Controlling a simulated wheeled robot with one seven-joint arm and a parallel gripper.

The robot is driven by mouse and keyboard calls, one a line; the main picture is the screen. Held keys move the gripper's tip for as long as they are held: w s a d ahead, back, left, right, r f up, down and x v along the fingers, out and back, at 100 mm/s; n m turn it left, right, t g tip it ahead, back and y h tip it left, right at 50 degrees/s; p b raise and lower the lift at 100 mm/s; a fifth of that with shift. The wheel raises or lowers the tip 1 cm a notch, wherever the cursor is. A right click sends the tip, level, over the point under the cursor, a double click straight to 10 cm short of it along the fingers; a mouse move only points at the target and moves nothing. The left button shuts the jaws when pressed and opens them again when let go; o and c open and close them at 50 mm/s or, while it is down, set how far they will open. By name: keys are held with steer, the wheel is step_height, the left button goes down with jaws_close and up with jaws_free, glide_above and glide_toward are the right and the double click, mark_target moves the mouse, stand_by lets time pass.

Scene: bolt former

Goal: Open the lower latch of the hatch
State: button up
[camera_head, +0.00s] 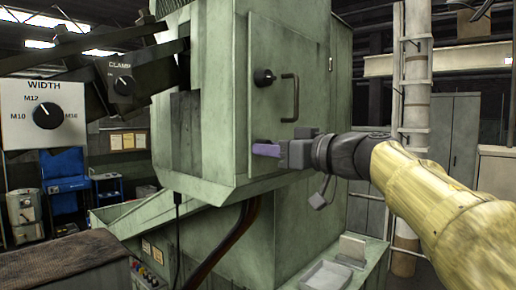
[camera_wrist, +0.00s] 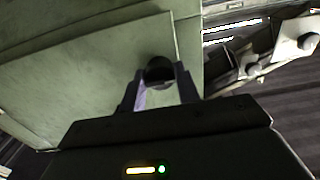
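The hatch (camera_head: 312,70) is a flat green door on the side of the machine, and it looks closed. Its upper latch (camera_head: 263,77) is a dark round knob beside a dark bar handle (camera_head: 290,97). The lower latch is mostly hidden behind my gripper (camera_head: 265,149) in the head view. In the wrist view the lower latch (camera_wrist: 159,71) is a dark round knob between the tips of my gripper (camera_wrist: 160,85). One purple-faced finger stands on each side of it. I cannot tell whether the fingers press on the knob or stand just clear of it.
Control panels marked WIDTH (camera_head: 44,115) and CLAMP (camera_head: 122,82) stick out at the left of the machine. A grey tray (camera_head: 326,275) sits on a ledge below the hatch. A pale column (camera_head: 415,90) stands behind my arm at the right.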

jaws_close()
steer(key=shift+r+m+p, duration=0.15)
steer(key=shift+m+p, duration=0.25)
steer(key=shift+p, duration=0.3)
steer(key=shift+m+p, duration=0.5)
steer(key=shift+p, duration=0.3)
steer(key=m+p, duration=0.2)
steer(key=p, duration=0.1)
steer(key=shift+m, duration=0.9)
